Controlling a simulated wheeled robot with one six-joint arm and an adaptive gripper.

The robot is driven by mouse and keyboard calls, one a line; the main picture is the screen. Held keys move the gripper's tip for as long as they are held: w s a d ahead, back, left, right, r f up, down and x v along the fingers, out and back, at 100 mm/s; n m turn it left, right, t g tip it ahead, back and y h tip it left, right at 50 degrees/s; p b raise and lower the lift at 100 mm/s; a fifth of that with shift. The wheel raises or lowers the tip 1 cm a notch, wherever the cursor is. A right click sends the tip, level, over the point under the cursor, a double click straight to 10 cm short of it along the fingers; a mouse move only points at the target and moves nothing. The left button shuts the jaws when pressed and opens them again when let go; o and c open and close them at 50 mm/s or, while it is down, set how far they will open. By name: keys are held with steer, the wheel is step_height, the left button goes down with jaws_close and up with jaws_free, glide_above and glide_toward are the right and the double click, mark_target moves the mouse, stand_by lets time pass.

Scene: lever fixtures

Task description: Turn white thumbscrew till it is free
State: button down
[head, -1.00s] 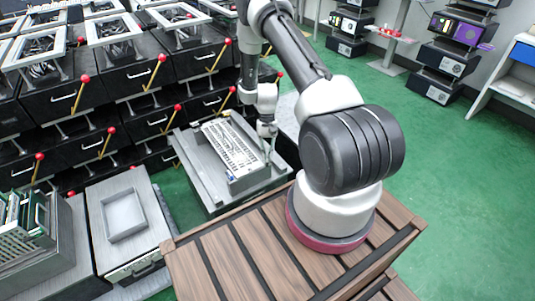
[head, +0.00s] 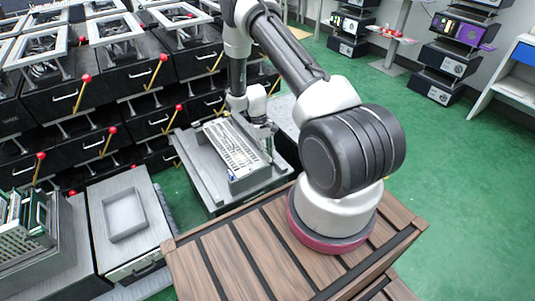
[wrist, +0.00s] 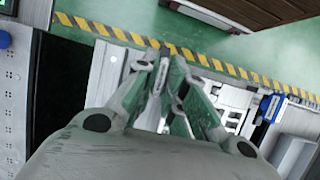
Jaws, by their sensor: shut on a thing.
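My gripper (head: 269,154) is low over the right end of a white slotted panel unit (head: 232,146), which sits on a grey stand (head: 197,172). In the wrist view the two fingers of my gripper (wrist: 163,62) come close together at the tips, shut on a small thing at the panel. The white thumbscrew is mostly hidden between the fingertips, so its turn angle and how far out it stands cannot be told.
A blue-topped part (wrist: 270,108) is right of the fingers in the wrist view. Black drawer units with red-knobbed yellow levers (head: 156,72) stand behind. A grey stand with a shallow square tray (head: 124,214) is at left. Green floor is open at right.

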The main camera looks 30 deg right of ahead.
stand_by(0.3)
steer(key=c, duration=1.5)
jaws_free()
steer(key=v, duration=1.2)
